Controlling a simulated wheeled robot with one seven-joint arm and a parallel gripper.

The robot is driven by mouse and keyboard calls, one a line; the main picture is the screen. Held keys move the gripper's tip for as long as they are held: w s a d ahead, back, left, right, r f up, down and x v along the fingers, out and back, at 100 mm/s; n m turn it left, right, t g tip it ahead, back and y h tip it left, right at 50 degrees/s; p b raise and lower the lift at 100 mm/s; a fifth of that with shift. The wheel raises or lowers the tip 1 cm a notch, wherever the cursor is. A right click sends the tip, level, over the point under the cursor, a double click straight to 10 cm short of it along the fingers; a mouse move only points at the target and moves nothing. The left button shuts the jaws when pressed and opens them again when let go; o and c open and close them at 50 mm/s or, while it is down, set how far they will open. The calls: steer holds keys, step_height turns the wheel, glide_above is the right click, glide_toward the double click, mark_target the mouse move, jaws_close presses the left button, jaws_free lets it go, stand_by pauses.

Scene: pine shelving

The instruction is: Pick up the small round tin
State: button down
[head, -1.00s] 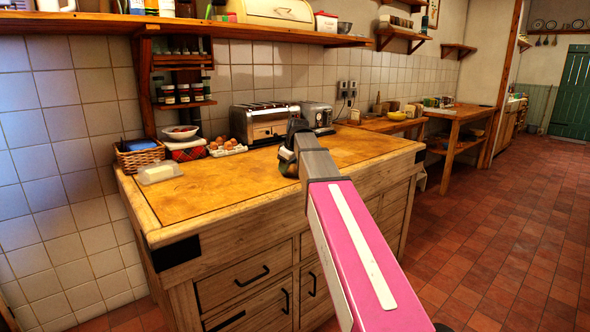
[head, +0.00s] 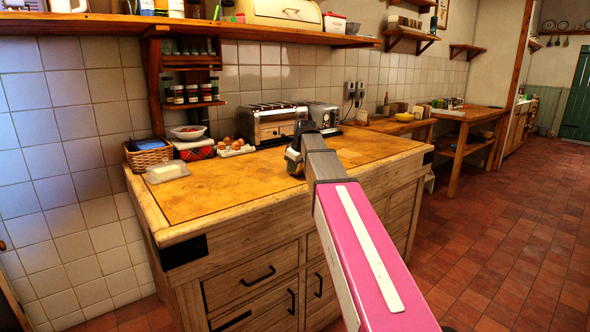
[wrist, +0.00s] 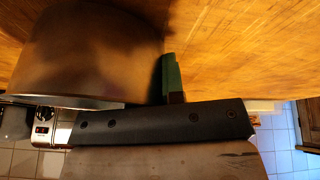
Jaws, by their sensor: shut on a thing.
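The small round tin (wrist: 95,50) shows in the wrist view as a dark brownish, smooth, rounded body at the upper left, close to the wooden worktop. My gripper (head: 294,160) is over the right part of the worktop in the head view, mostly hidden by my own arm. In the wrist view a green finger pad (wrist: 172,78) lies against the tin's right side. The other finger is hidden. My gripper is shut on the tin. I cannot tell whether the tin touches the worktop.
The worktop (head: 220,190) is clear at front left. A butter dish (head: 166,173), a wicker basket (head: 149,156), a bowl (head: 188,132), eggs (head: 232,146) and a toaster (head: 275,124) stand along its back. A shelf (head: 200,30) hangs above.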

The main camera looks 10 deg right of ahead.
steer(key=shift+r, duration=0.55)
step_height(320, 180, up, 3)
steer(key=shift+w+f, duration=0.1)
steer(key=s+a+r, duration=0.6)
steer(key=a, duration=0.3)
steer(key=shift+s+a+r, duration=0.3)
steer(key=shift+s+a, duration=0.05)
steer(key=shift+s, duration=0.1)
